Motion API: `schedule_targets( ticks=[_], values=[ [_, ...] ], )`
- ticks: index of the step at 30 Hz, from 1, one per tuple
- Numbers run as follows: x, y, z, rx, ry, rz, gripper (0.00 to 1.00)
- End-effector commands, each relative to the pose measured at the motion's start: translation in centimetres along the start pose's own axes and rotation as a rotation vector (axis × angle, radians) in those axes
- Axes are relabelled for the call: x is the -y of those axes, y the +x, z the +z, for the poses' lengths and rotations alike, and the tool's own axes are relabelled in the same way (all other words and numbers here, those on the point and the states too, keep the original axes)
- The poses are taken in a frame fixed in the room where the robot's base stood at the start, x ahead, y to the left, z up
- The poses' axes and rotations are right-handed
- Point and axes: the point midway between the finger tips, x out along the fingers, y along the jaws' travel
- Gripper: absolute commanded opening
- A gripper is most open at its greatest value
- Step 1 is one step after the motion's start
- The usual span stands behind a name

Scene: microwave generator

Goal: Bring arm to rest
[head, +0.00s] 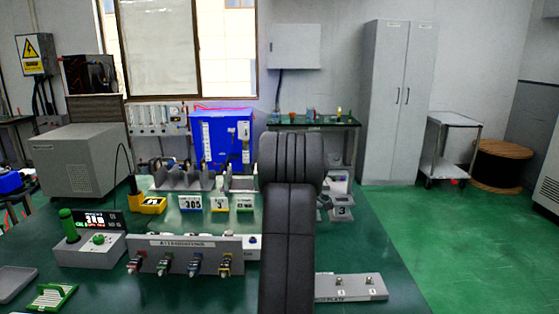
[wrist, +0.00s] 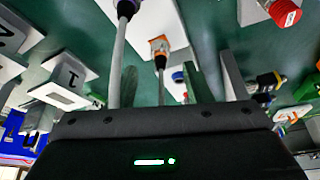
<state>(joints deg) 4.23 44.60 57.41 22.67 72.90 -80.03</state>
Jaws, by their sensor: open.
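My arm (head: 287,240) stands upright in the middle of the head view, dark and segmented, and hides part of the bench behind it. My gripper (wrist: 160,118) shows in the wrist view as a dark body with a green light; it is open. I see nothing held in it. Its fingertips are hard to make out, and the head view does not show them. Beyond it are grey cables with a black plug (wrist: 126,8) and an orange plug (wrist: 159,46).
The green bench (head: 370,250) holds a connector panel (head: 195,247), a box with a green knob (head: 88,248) and a grey plate (head: 350,287). A blue cabinet (head: 221,140) and a grey locker (head: 396,100) stand behind. The floor (head: 470,240) at the right is clear.

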Motion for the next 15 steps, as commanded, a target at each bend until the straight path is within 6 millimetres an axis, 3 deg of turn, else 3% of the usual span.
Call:
schedule_targets(
  ticks=[6, 15],
  values=[
    [0.1, 3.4, 0.0, 0.001, 0.0, -0.003, 0.45],
    [0.0, 4.6, 0.0, 0.0, 0.002, 0.001, 0.45]
  ],
)
